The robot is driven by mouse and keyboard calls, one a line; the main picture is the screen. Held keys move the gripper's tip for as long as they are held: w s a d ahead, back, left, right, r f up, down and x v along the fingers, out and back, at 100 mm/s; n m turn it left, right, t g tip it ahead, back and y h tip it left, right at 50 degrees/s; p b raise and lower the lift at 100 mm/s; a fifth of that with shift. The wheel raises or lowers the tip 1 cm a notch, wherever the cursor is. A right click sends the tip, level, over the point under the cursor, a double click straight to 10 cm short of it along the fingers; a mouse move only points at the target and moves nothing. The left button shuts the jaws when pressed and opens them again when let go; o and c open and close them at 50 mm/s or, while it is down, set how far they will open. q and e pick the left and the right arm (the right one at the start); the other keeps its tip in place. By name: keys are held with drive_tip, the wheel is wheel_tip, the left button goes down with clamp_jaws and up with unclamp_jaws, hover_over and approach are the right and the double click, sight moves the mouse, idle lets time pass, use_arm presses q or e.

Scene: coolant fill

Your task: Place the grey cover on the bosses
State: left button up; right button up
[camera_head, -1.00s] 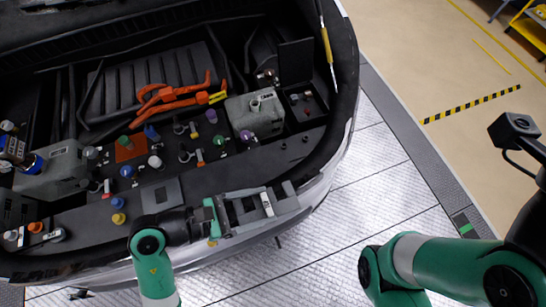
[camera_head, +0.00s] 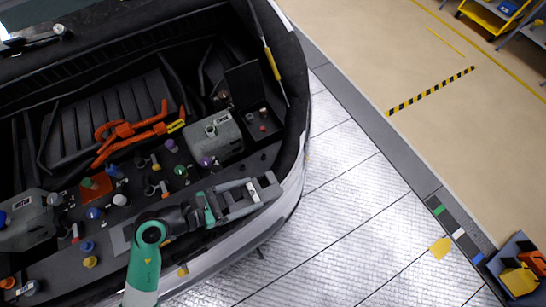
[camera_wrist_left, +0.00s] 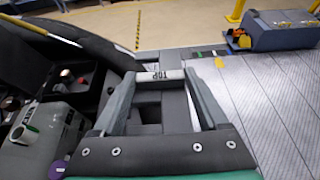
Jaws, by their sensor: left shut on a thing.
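The fingers hide part of the cover. I cannot tell whether it touches the panel below. I cannot make out the bosses clearly. My right gripper is out of view.
The front panel carries several coloured caps, including a yellow cap (camera_head: 89,262) and a green cap (camera_head: 180,171). A grey reservoir (camera_head: 215,138) and orange cables (camera_head: 130,132) lie behind. A bin of coloured parts (camera_head: 522,268) stands at the lower right.

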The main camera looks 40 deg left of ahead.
use_arm(q)
drive_tip(key=shift+s+a, duration=0.25)
drive_tip(key=shift+a, duration=0.05)
drive_tip(key=w+a+f+b, duration=0.3)
drive_tip(key=w+a+f, duration=0.25)
drive_tip(key=w, duration=0.25)
drive_tip(key=b, duration=0.3)
hover_over(251, 169)
drive_tip(key=f, duration=0.3)
drive_tip(key=shift+s+d+f, duration=0.25)
drive_tip(key=shift+s+f, duration=0.05)
drive_tip(key=shift+w+a+f, duration=0.1)
drive_tip(key=shift+w+a, duration=0.05)
drive_tip(key=shift+w, duration=0.1)
drive_tip(key=f+b, duration=0.1)
drive_tip(key=f, duration=0.2)
drive_tip(key=shift+w+a+f+y+b, duration=0.2)
drive_tip(key=shift+f+y+b, duration=0.1)
drive_tip(key=shift+b, duration=0.1)
drive_tip(key=shift+d+f, duration=0.1)
drive_tip(key=shift+f, duration=0.05)
drive_tip(key=shift+s, duration=0.1)
